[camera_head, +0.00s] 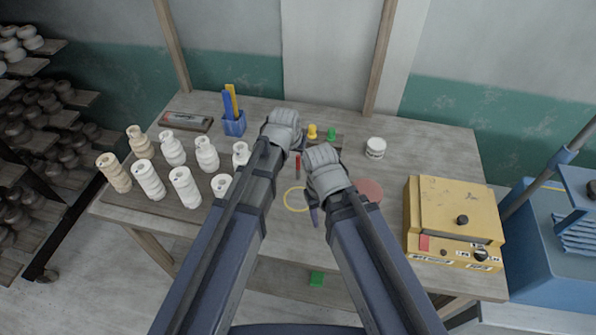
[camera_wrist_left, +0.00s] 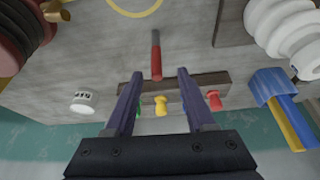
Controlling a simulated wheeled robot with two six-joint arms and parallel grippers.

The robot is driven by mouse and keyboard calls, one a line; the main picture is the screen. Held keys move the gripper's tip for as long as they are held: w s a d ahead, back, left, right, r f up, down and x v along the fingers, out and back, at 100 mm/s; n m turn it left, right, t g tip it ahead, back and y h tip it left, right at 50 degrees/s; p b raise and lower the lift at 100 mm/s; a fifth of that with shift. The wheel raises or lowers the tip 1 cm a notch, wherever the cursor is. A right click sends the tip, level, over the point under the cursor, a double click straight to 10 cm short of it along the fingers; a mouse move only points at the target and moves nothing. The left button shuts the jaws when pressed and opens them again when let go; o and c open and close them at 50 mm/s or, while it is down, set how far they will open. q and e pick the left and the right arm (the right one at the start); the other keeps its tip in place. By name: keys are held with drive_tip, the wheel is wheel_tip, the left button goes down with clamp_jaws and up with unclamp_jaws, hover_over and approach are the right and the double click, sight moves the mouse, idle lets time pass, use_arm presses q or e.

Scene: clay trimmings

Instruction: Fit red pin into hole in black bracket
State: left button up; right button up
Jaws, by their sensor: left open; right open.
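A slim pin (camera_wrist_left: 156,62) with a red end and a grey shaft lies on the table; its red part (camera_head: 298,162) shows in the head view. My left gripper (camera_wrist_left: 158,74) is open, its fingertips on either side of the red end and apart from it in the picture; I cannot tell the height gap. A red knob-shaped peg (camera_wrist_left: 214,101) stands at a wooden strip (camera_wrist_left: 205,81), beside a yellow peg (camera_wrist_left: 161,105). My right gripper (camera_head: 314,214) is open near the yellow ring, fingers partly hidden by its arm. I cannot make out the black bracket.
A yellow ring (camera_head: 284,197) and pink disc (camera_head: 370,191) lie near my right arm. Several pale vases (camera_head: 185,186) stand left, a blue pen holder (camera_head: 234,127) behind. A white jar (camera_head: 375,149) and yellow box (camera_head: 455,210) stand right, with bare table between.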

sight(297, 160)
use_arm(q)
drive_tip(key=shift+w+d+f, duration=0.1)
drive_tip(key=shift+w+f, duration=0.05)
drive_tip(key=shift+f, duration=0.3)
use_arm(e)
drive_tip(key=shift+f, duration=0.45)
use_arm(q)
drive_tip(key=b+x, duration=0.5)
drive_tip(key=shift+s+d+f, duration=0.1)
drive_tip(key=shift+s+d, duration=0.05)
drive_tip(key=shift+s, duration=0.1)
use_arm(e)
wheel_tip(297, 160, down, 5)
drive_tip(key=shift+r, duration=0.1)
use_arm(q)
clamp_jaws()
